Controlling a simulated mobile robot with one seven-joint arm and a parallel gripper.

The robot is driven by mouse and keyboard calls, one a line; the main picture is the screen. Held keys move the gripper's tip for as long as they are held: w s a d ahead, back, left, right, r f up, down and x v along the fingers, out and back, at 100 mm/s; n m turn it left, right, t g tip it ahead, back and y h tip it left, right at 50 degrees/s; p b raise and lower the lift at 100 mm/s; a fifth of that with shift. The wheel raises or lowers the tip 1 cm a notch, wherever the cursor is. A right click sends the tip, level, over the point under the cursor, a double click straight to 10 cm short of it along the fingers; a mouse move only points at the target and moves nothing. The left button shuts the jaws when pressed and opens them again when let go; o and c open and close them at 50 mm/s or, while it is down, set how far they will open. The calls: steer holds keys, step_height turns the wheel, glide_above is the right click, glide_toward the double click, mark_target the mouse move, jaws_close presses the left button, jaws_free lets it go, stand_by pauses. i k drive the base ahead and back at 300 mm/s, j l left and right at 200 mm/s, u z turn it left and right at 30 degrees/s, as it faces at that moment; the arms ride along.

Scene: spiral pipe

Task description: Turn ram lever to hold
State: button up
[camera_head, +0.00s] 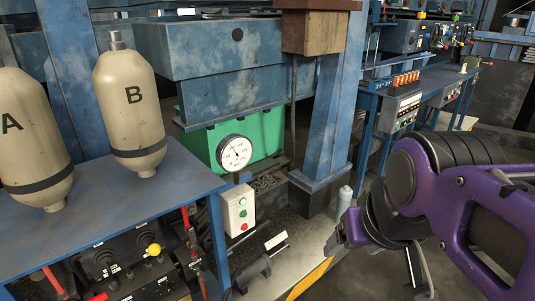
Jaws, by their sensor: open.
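No lever carries a label that I can read, so I cannot tell which one is the ram lever. A lever with a yellow knob (153,250) stands up from the black control panel (105,262) at the lower left. Red handles show nearby, one at the panel's left (53,280) and one at its right (188,226). My gripper (385,262) is at the lower right, open, with nothing seen between its fingers. It is well to the right of the panel and apart from it. The lower part of the panel is cut off by the picture edge.
Two cream tanks, A (28,140) and B (130,105), stand on a blue bench (185,172) over the panel. A pressure gauge (234,152) and a button box (238,210) stand to its right. A blue post (333,110) rises mid-picture. A workbench (405,90) is behind.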

mark_target(155, 249)
steer(key=u, duration=1.4)
